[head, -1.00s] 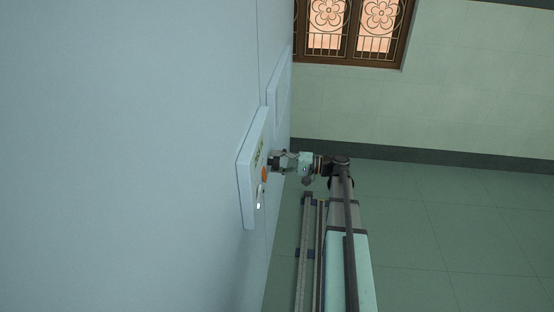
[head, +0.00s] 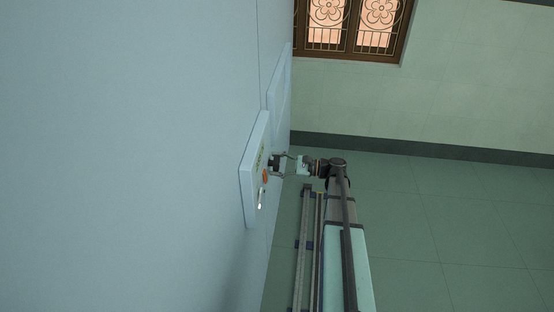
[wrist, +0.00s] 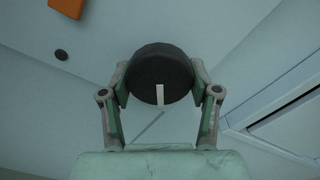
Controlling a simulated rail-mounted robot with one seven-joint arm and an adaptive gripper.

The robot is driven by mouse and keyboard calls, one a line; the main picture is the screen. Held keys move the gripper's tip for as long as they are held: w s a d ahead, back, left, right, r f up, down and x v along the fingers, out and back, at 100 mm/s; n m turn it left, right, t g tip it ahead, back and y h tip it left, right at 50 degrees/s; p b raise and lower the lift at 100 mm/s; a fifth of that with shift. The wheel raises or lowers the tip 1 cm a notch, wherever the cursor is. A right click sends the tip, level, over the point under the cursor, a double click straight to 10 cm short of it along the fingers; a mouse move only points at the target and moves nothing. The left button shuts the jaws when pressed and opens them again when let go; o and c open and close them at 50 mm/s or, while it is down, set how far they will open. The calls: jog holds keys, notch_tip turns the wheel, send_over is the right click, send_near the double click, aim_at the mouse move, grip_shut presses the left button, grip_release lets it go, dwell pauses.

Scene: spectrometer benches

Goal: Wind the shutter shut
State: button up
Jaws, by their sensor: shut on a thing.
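A round black knob (wrist: 160,75) with a white mark stands out from the pale panel in the wrist view. The white mark points down in that view, toward my gripper's palm. My gripper (wrist: 160,88) is shut on the knob, one finger on each side. In the head view my gripper (head: 279,165) reaches the raised panel (head: 250,185) on the wall from the right. The knob is small and dark there. I cannot make out a shutter in either view.
An orange part (wrist: 66,7) and a small dark round spot (wrist: 61,55) sit beside the knob in the wrist view. A floor rail (head: 303,250) runs beside my arm. Open floor (head: 450,230) extends right.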

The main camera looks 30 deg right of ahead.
jog(key=m+p, duration=0.2)
jog(key=m, duration=0.1)
jog(key=shift+r+m+p, duration=0.2)
jog(key=shift+m+p, duration=0.1)
jog(key=shift+p, duration=0.1)
jog(key=shift+s+a+f+m+p, duration=0.1)
jog(key=shift+f+m+p, duration=0.1)
jog(key=shift+m+p, duration=1.25)
jog(key=shift+m, duration=0.35)
jog(key=o, duration=1.1)
jog(key=shift+o, duration=0.2)
jog(key=v, duration=1.2)
